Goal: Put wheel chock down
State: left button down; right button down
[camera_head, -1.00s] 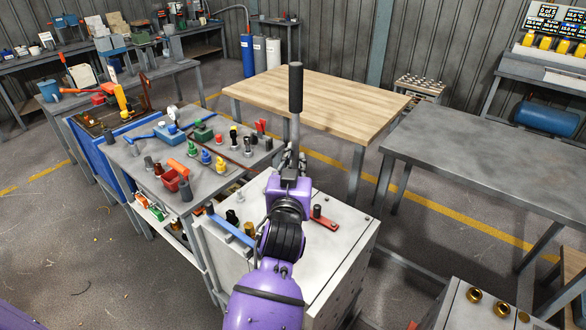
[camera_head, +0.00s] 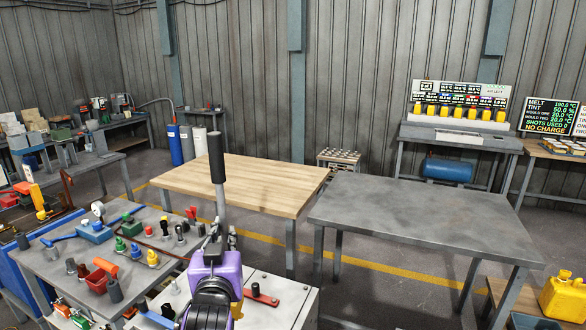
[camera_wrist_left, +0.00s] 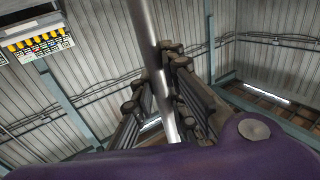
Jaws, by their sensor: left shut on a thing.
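My left gripper (camera_head: 217,240) is shut on a metal rod (camera_head: 221,200) that stands nearly upright and has a thick black grip (camera_head: 216,158) at its top. The gripper is above the white cabinet top. In the left wrist view the rod (camera_wrist_left: 146,28) passes between the dark fingers (camera_wrist_left: 160,95). Its lower end is hidden by the gripper. I cannot make out anything that is clearly a wheel chock. My right gripper is not in view.
The wooden table (camera_head: 240,182) and the grey metal table (camera_head: 420,212) beyond have clear tops. A grey bench (camera_head: 60,265) at left is crowded with small coloured parts. A red lever (camera_head: 262,296) lies on the white cabinet (camera_head: 292,300). A yellow jerry can (camera_head: 562,297) is at lower right.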

pick_arm(q)
jog(key=s+f+h, duration=0.1)
jog(key=s+f, duration=0.3)
jog(key=s, duration=0.5)
jog(key=s+f+m+h, duration=0.1)
jog(key=s+f, duration=0.4)
jog(key=s, duration=0.5)
jog(key=shift+a, duration=0.25)
jog(key=shift+d, duration=0.1)
